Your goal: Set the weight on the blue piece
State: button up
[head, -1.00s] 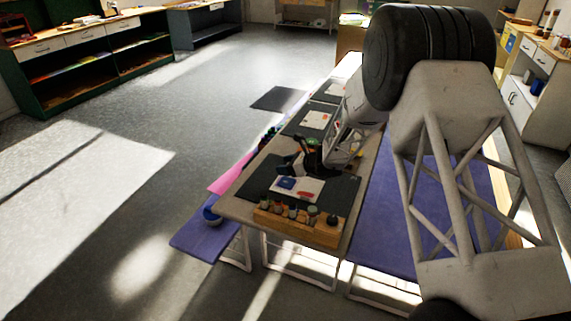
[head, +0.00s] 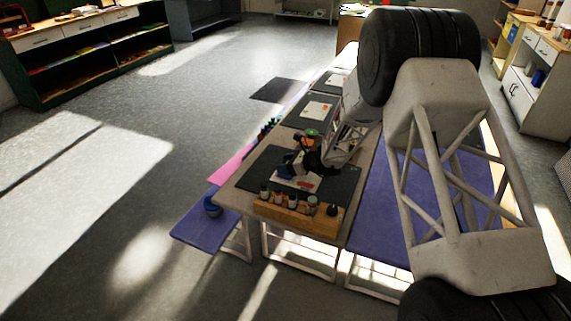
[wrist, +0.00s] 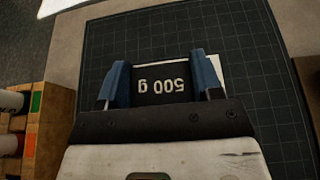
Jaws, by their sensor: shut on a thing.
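My gripper (wrist: 161,82) has blue fingertips and is shut on a black weight (wrist: 163,86) marked "500 g", which sits between them in the wrist view. In the head view my gripper (head: 296,171) is low over the white card (head: 309,184) on the near dark mat. A strip of the card (wrist: 221,70) shows beside the right fingertip in the wrist view. The blue piece cannot be made out now; the gripper and weight cover that part of the card. I cannot tell whether the weight touches anything below.
A wooden rack with several bottles (head: 297,219) stands at the table's near edge; the rack (wrist: 56,130) shows at left in the wrist view. The dark gridded mat (wrist: 262,85) is bare around the card.

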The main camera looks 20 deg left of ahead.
jog(key=shift+f, duration=0.9)
dwell(1.9)
jog(key=o, duration=1.3)
jog(key=shift+f, duration=0.1)
jog(key=shift+r, duration=3.55)
jog(key=shift+r, duration=0.1)
